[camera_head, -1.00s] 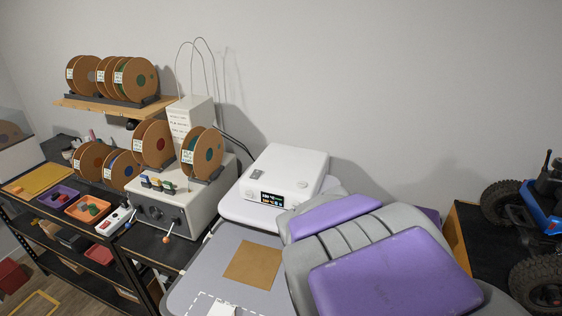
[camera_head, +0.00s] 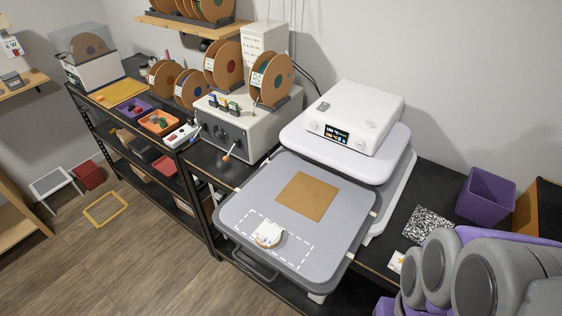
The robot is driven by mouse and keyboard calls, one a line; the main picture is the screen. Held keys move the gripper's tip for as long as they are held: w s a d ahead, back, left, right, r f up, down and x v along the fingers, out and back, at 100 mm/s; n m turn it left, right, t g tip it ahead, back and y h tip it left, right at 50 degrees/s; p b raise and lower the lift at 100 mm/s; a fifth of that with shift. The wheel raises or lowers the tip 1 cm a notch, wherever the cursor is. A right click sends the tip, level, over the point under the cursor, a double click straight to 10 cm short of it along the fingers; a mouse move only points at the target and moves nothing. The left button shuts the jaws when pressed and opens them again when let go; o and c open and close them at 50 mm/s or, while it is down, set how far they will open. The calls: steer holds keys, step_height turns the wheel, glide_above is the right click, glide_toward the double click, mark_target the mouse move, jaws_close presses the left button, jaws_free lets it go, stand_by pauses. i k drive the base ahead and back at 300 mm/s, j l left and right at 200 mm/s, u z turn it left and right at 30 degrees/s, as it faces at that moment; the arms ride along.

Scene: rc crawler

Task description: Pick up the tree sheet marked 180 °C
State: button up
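I cannot make out a tree picture or a 180 °C mark on any sheet. A small white sheet with a yellow-orange mark (camera_head: 396,261) lies on the dark bench, close to my grey and purple arm at the lower right. A black-and-white speckled sheet (camera_head: 427,224) lies a little behind it. A plain brown square sheet (camera_head: 307,196) lies on the grey plate of the heat press (camera_head: 245,199). My gripper is outside the view; only arm links show.
The press's white head (camera_head: 358,112), with a lit display, stands behind the plate. A small round item (camera_head: 268,234) sits in the plate's dashed outline. A purple bin (camera_head: 485,196) stands at the right. Shelves with spools are at the left; the wooden floor (camera_head: 120,262) there is largely clear.

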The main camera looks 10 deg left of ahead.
mark_target(268, 232)
steer(key=i+j+u, duration=0.15)
steer(key=u, duration=1.1)
